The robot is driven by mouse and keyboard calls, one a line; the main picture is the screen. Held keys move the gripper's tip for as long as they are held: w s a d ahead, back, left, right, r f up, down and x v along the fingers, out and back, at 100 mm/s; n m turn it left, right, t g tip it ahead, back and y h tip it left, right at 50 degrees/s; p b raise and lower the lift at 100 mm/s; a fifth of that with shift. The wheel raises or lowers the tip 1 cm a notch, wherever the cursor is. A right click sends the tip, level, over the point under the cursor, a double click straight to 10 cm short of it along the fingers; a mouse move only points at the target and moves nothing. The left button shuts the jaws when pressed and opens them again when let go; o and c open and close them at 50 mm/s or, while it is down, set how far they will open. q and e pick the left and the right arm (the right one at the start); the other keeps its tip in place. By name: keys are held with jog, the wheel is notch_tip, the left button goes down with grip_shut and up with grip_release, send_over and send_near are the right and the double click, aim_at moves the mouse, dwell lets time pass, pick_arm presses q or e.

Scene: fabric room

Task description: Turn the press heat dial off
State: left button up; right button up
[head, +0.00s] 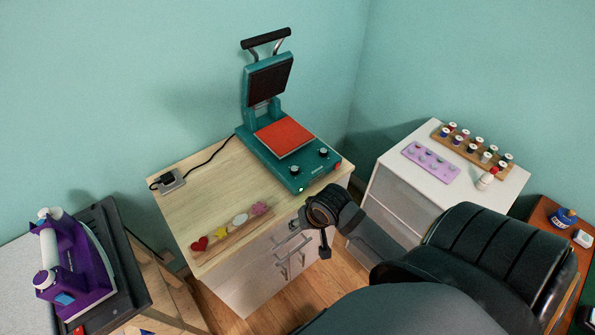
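The teal heat press (262,150) stands on the wooden top of a cabinet, its lid (268,80) raised and its red lower plate (285,138) exposed. Two black dials, a nearer one (295,171) and a farther one (323,153), sit on its front panel. I cannot tell which is the heat dial or read its setting. A small green light (301,190) glows at the front corner. My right gripper (298,226) is in front of the cabinet, below the press and apart from the dials. My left gripper is out of view.
The wooden top (205,190) holds a board of colored shapes (230,228) and a power socket (170,181) with the cord. A white cabinet (480,195) with spools (475,145) stands right. A purple iron (75,260) is at left. Space above the press front is clear.

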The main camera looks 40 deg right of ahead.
jog(key=w+d+r+m, duration=0.1)
jog(key=w+r+m, duration=0.2)
jog(key=m, duration=0.2)
jog(key=m+y, duration=0.2)
jog(key=m, duration=1.8)
send_near(295, 169)
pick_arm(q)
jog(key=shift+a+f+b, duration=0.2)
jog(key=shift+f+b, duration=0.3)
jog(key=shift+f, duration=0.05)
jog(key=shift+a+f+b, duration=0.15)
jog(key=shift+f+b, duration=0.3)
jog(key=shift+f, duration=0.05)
pick_arm(e)
jog(key=x, duration=0.8)
